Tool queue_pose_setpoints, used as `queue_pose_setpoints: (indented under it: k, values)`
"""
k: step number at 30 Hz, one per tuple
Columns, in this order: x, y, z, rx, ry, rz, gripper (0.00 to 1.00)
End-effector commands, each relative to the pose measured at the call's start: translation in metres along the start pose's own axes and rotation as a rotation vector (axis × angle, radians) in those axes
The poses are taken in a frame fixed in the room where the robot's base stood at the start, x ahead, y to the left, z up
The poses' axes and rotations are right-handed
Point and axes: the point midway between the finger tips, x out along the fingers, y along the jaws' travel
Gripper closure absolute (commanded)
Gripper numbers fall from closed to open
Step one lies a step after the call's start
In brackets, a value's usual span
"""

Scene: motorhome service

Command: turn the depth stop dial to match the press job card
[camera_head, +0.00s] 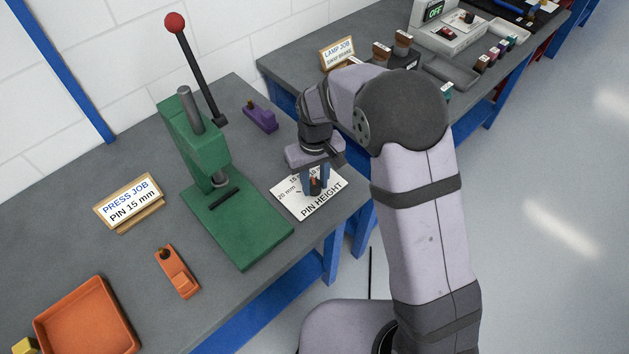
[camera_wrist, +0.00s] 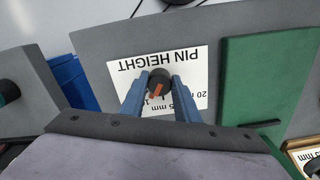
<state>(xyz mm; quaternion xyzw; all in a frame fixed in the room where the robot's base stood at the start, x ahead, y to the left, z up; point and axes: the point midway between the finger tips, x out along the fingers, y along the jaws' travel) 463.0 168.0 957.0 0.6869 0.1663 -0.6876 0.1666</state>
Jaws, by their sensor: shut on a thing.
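The depth stop dial (camera_wrist: 160,75) is a dark round knob with an orange pointer, on a white PIN HEIGHT plate (camera_wrist: 125,75). In the wrist view the pointer slants toward the lower left; which mark it meets is unclear, as fingers hide part of the scale. The plate also shows in the head view (camera_head: 325,205), where 20 mm and part of a 15 reading are legible. My gripper (camera_wrist: 160,84) has its blue fingers on both sides of the dial, shut on it. The press job card (camera_head: 130,203) reads PRESS JOB, PIN 15 mm.
A green press (camera_head: 240,225) with a red-knobbed lever stands left of the plate. A purple block (camera_head: 261,118), an orange fixture (camera_head: 177,272) and an orange tray (camera_head: 85,318) rest on the grey bench. A second bench behind holds a LAMP JOB card (camera_head: 338,54).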

Motion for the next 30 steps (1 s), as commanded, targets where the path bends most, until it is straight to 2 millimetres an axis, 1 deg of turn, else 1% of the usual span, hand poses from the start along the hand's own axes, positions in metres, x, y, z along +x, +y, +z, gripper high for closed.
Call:
queue_pose_setpoints:
  k: [6,15,22,30]
  values:
    - [-0.0010,0.0008,-0.0009,-0.197,0.002,0.000,0.94]
    - [-0.0011,0.0014,-0.0014,-0.425,0.003,0.000,0.94]
    - [-0.0012,0.0017,-0.0018,-0.531,0.004,0.001,0.94]
    - [-0.0013,0.0017,-0.0021,-0.572,0.005,0.001,0.94]
